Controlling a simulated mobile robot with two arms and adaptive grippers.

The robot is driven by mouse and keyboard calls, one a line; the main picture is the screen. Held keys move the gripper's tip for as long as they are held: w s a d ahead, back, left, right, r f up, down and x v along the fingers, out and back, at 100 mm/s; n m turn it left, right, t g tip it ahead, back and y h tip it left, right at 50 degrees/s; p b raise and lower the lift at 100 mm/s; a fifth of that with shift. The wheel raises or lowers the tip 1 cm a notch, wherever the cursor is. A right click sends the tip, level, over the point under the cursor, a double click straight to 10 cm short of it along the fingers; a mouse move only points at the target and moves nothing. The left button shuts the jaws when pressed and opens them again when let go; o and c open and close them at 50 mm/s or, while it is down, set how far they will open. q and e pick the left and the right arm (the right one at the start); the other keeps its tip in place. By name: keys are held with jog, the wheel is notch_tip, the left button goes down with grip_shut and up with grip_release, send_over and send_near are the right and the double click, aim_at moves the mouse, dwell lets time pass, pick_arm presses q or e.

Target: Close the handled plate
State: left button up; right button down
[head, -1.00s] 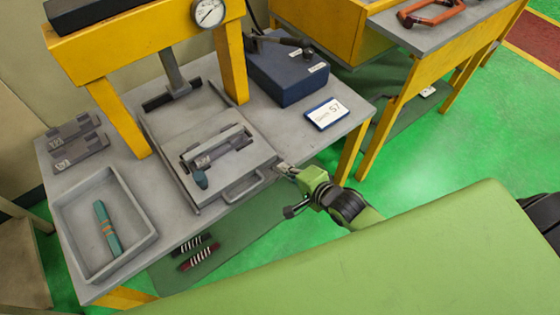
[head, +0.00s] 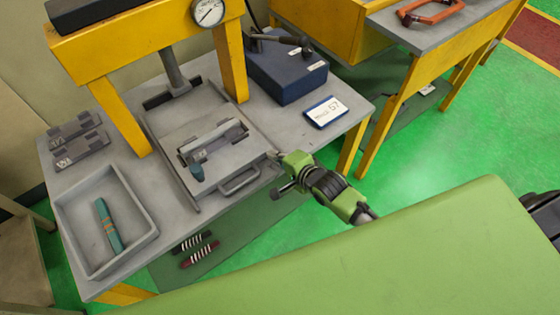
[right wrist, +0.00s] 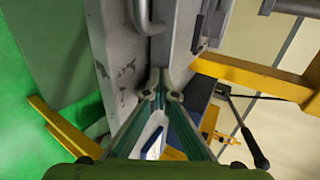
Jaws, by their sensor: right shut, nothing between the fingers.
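The handled plate (head: 207,170) is a grey slab in a frame on the press table, pulled partly out toward the front. Its grey loop handle (head: 239,180) sticks out at its front edge. The handle also shows at the top of the right wrist view (right wrist: 149,15). My left gripper is not in view.
A yellow press (head: 118,110) with a dial gauge (head: 208,12) stands over the plate's rear. A grey tray (head: 146,240) holding a teal bar stands at left. A blue box (head: 287,75) and label stand (head: 325,112) are at right.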

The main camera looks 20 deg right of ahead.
aim_at(242, 120)
jog(key=w+a+b, duration=0.1)
jog(key=w, duration=0.4)
jog(key=w+a+b, duration=0.1)
jog(key=w+a, duration=0.1)
jog(key=w, duration=0.3)
jog(key=w+a+b, duration=0.2)
jog(key=w, duration=0.3)
jog(key=shift+w+a+f, duration=0.1)
jog(key=shift+w, duration=0.15)
jog(key=shift+w+a, duration=0.1)
jog(key=shift+w, duration=0.35)
jog(key=shift+r, duration=0.2)
